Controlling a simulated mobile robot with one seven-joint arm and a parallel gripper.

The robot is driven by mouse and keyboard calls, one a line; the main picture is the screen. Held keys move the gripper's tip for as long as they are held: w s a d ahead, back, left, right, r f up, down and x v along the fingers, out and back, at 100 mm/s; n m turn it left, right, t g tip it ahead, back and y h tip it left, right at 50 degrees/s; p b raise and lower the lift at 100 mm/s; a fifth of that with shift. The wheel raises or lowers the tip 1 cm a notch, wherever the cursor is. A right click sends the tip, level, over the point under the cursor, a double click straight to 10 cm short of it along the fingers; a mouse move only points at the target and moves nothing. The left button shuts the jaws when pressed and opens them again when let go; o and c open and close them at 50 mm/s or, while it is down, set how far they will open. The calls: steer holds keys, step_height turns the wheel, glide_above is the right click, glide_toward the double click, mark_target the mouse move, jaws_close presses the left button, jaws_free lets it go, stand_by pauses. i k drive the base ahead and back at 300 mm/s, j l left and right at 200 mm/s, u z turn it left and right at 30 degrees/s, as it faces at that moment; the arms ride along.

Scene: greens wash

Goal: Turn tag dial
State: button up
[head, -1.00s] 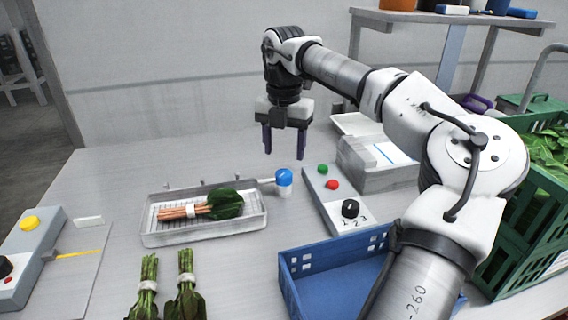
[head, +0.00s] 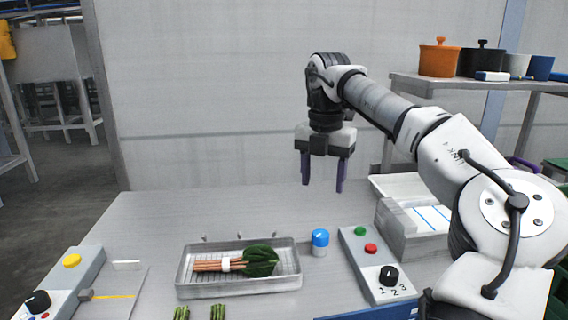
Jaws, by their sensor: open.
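A black dial (head: 389,276) sits on a light grey control box (head: 372,262), with the numbers 1, 2 and 3 printed in front of it. A green button (head: 360,231) and a red button (head: 371,249) are on the same box, behind the dial. A second black dial (head: 38,302) is on another grey box at the lower left, with a yellow button (head: 72,261). I cannot tell which one is the tag dial. My gripper (head: 323,188) is open and empty, pointing down above the back of the table, behind the control boxes and clear of both dials.
A blue-capped jar (head: 320,243) stands between tray and control box. A grey box with papers (head: 412,230) stands at the right. A blue crate (head: 370,314) shows at the front edge. The table's left rear is clear.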

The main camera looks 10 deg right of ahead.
mark_target(38, 301)
steer(key=k+j, duration=0.25)
steer(key=j, duration=0.15)
steer(key=k+j, duration=0.25)
steer(key=j, duration=0.15)
steer(key=k+j, duration=0.25)
steer(key=j, duration=0.15)
steer(key=k+j, duration=0.25)
steer(key=j, duration=0.15)
